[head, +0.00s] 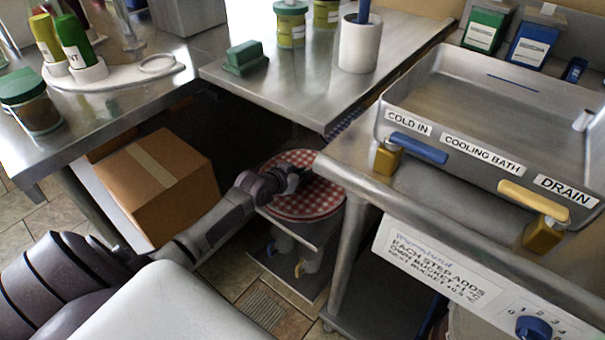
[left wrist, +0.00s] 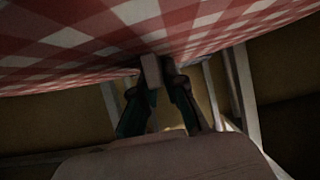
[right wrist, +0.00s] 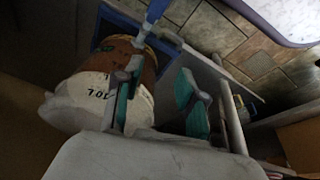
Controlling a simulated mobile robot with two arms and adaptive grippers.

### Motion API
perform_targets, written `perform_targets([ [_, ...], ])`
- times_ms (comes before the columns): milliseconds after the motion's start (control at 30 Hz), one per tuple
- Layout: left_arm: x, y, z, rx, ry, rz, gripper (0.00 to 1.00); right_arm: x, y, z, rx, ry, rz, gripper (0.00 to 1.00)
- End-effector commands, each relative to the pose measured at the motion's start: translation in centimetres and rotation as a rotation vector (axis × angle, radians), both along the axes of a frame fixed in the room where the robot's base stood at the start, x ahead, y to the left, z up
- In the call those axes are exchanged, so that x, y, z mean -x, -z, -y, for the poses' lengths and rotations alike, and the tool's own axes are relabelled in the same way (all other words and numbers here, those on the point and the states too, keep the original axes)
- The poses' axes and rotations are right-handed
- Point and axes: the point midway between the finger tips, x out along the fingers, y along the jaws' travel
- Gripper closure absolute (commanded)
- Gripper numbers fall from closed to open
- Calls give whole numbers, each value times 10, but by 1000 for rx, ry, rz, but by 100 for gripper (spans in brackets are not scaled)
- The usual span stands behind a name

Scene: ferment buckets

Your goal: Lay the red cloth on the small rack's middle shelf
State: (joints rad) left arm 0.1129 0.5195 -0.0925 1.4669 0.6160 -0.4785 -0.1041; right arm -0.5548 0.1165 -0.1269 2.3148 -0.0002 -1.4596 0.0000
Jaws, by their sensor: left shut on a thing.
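The red-and-white checked cloth (head: 318,197) lies spread, round-edged, at the small rack (head: 298,232), in the gap below the benches. In the left wrist view the cloth (left wrist: 90,35) fills the top. My left gripper (head: 296,174) reaches to the cloth's near side. In the left wrist view its fingers (left wrist: 152,80) are shut on a small pale tab at the cloth's edge. Whether the cloth rests fully on a shelf is hard to tell. My right gripper (right wrist: 158,95) is open, with nothing between its pads; it is out of the head view.
A cardboard box (head: 160,185) stands left of the rack. A steel bench leg (head: 349,250) stands close on its right. Bench edges overhang the gap. A white bucket (right wrist: 85,98) is near my right gripper.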

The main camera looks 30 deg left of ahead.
Motion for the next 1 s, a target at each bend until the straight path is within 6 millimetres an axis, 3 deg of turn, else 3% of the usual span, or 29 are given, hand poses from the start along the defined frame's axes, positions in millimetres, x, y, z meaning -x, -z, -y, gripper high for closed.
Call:
perform_targets([
  [33,0,1,0,0,0,0,100,0,-1,0,0,0,2,60],
  [67,0,2,0,0,0,-1,88,0,-3,0,-1,0,4,60],
  [200,0,1,0,0,0,-1,64,0,-2,0,0,0,2,60],
  [600,2,-2,0,-1,0,0,64,-1,-4,0,-1,0,7,60],
  [767,18,-11,-2,-2,0,-2,64,-3,24,-1,1,-2,-19,60],
  [1000,56,-33,-4,-2,2,-3,64,-4,71,-2,1,-7,-44,60],
])
